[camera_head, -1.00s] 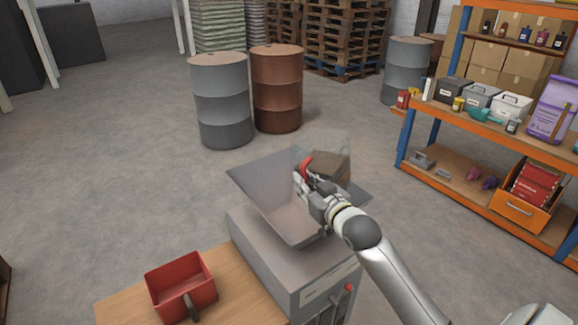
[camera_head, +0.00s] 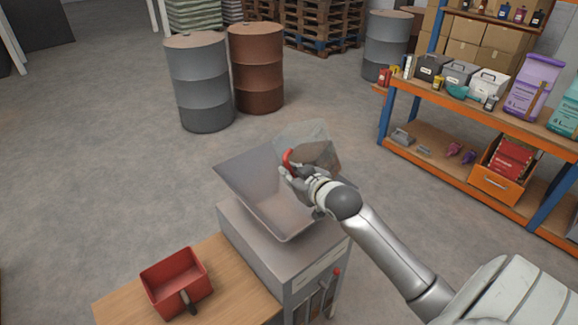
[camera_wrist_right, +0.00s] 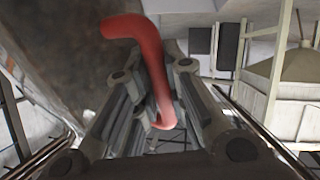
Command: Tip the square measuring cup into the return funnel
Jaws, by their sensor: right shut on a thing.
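The square measuring cup (camera_head: 318,138) is clear, with a red handle (camera_head: 287,158) and brown material inside. In the head view it is over the back right part of the grey return funnel (camera_head: 262,195) and looks tilted. My right gripper (camera_head: 292,170) is shut on the red handle, which also shows between the fingers in the right wrist view (camera_wrist_right: 150,65). The gripper and wrist hide part of the cup and the funnel's right side. I cannot tell whether any material is falling. My left gripper is out of view.
The funnel sits on a grey machine (camera_head: 285,260) with a red-knobbed lever (camera_head: 336,272). A red scoop box (camera_head: 176,282) stands on the wooden table (camera_head: 235,285) at left. An orange shelf (camera_head: 460,150) with goods stands at right. Steel drums (camera_head: 200,85) stand behind.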

